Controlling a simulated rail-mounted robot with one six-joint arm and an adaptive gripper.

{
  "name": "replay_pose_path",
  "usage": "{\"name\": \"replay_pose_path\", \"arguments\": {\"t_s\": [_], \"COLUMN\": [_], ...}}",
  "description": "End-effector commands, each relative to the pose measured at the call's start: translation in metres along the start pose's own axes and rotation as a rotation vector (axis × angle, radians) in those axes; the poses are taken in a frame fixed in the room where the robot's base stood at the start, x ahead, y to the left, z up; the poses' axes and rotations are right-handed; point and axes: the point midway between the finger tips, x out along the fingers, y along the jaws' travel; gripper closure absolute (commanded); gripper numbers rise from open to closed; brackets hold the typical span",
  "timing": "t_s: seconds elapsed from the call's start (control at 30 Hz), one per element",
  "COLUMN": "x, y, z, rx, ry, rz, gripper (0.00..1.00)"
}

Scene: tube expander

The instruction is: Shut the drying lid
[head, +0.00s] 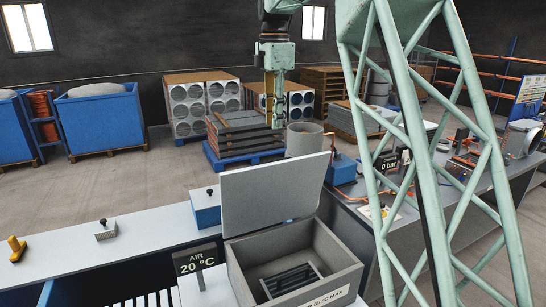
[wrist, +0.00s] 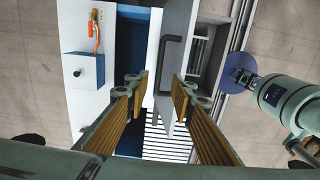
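The drying box (head: 290,240) is a grey open-topped box at the lower middle of the head view, with a dark rack (head: 290,280) inside. Its pale lid (head: 268,190) stands raised, leaning up from the box. In the wrist view the lid (wrist: 178,50) shows nearly edge-on, with a dark bar handle (wrist: 166,62) on its left face. My gripper (head: 275,122) points down, high above the lid in the head view. In the wrist view my gripper (wrist: 163,82) is open and empty. The handle shows between its fingers, apparently lower down, and no contact is visible.
The counter (head: 150,240) runs to the left, with a small knobbed block (head: 105,229). An "AIR 20 °C" sign (head: 195,260) stands by the drying box.

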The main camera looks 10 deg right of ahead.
Motion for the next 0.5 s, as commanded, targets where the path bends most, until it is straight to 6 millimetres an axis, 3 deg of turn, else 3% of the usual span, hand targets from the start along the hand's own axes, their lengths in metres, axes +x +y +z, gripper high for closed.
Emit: {"name": "replay_pose_path", "arguments": {"t_s": [0.27,0.5], "x": [0.007,0.027], "y": [0.000,0.000], "z": [0.000,0.000], "rx": [0.001,0.001], "ry": [0.000,0.000], "rz": [0.000,-0.001], "gripper": [0.77,0.77]}}
